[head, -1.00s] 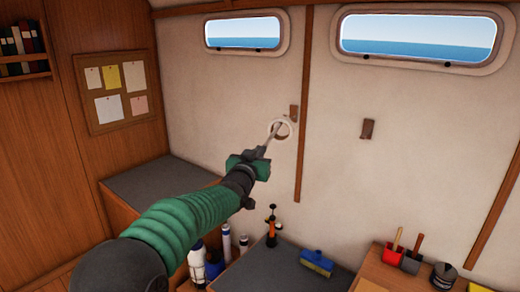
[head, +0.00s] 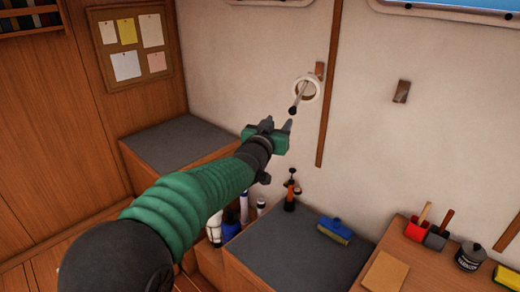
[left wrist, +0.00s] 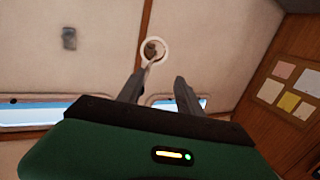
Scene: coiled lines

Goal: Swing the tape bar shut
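The tape bar (head: 299,100) is a short rod with a dark tip. It sticks out from a brown wall bracket (head: 319,70) and slants down toward my left gripper. A white tape ring (head: 306,90) hangs around it against the pale wall. My left gripper (head: 279,121) is open and empty, just below and left of the bar's tip. In the left wrist view, the two dark fingers (left wrist: 159,85) stand apart. The tape ring (left wrist: 166,47) and bar (left wrist: 148,63) show beyond the left finger. I cannot tell whether finger and bar touch. My right gripper is not in view.
A second brown wall bracket (head: 401,92) sits to the right, past a vertical wooden strip (head: 329,95). The wall around the ring is clear.

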